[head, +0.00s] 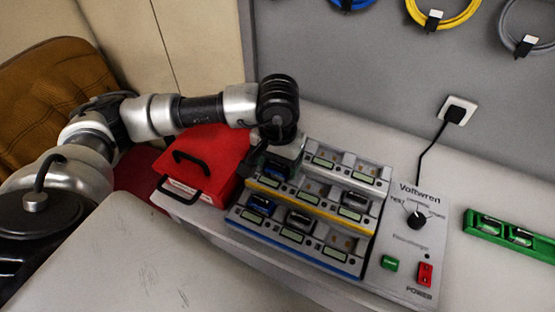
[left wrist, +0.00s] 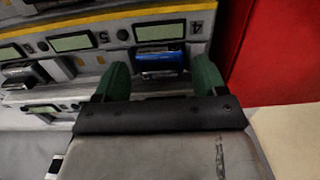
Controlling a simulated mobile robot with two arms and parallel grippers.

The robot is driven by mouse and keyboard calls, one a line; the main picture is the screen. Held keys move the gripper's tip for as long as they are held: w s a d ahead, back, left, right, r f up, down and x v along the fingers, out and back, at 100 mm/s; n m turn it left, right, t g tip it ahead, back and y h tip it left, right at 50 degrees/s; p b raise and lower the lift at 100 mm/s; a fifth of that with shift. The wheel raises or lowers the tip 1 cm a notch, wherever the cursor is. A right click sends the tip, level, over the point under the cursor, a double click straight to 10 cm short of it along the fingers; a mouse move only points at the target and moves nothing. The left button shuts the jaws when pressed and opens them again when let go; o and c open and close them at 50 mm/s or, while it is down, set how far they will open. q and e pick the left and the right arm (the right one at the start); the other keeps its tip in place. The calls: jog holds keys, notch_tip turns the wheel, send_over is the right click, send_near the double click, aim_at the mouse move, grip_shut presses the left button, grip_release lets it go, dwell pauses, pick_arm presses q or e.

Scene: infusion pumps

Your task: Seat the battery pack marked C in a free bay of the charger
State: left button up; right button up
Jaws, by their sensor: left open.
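The charger (head: 400,262) is a grey stepped unit with three tiers of bays and a control panel at its right. My left gripper (head: 279,158) is over the left end of the middle tier. In the left wrist view its green fingertips (left wrist: 158,76) are apart, with a blue battery pack (left wrist: 160,62) seen between and beyond them, in the bay numbered 4. I cannot tell whether they touch it. Another dark blue pack (head: 262,206) sits at the left of the lowest tier. Dark packs occupy some other bays. No letter C is readable. My right gripper is not in view.
A red case (head: 212,160) with black handles stands close to the charger's left. A green holder (head: 484,222) lies at the right of the bench. A cable runs from the panel up to a wall socket (head: 456,110). The bench between panel and holder is clear.

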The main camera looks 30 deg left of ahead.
pick_arm(q)
notch_tip(320, 180, up, 11)
jog(key=b, duration=0.2)
dwell(0.4)
jog(key=shift+f, duration=0.1)
